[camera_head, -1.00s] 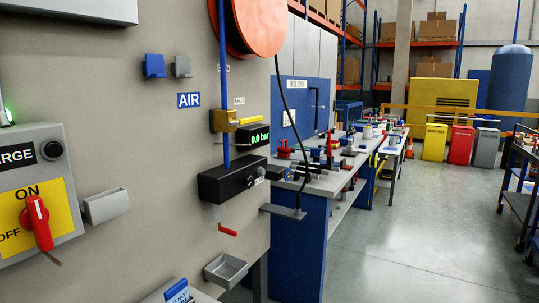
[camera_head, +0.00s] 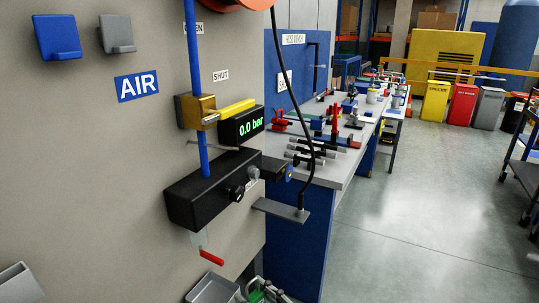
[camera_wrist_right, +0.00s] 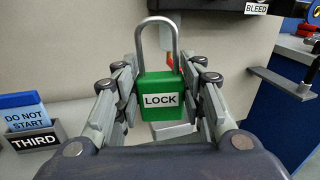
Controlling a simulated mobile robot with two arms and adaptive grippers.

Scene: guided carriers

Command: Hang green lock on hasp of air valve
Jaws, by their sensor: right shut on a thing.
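The air valve (camera_head: 200,111) is a brass block on the blue pipe, with a yellow lever (camera_head: 236,107) pointing right, near the SHUT label. I cannot clearly make out the hasp. The green lock (camera_wrist_right: 158,97) has a LOCK label and a grey shackle standing up and looking closed. My right gripper (camera_wrist_right: 160,100) is shut on the lock's body from both sides. In the head view the right gripper (camera_head: 266,291) shows at the bottom edge, well below the valve, mostly cut off. My left gripper is not in view.
A small grey bracket (camera_head: 281,210) juts out at right. A grey tray (camera_head: 211,288) is near the gripper. The cluttered workbench (camera_head: 340,165) stands behind.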

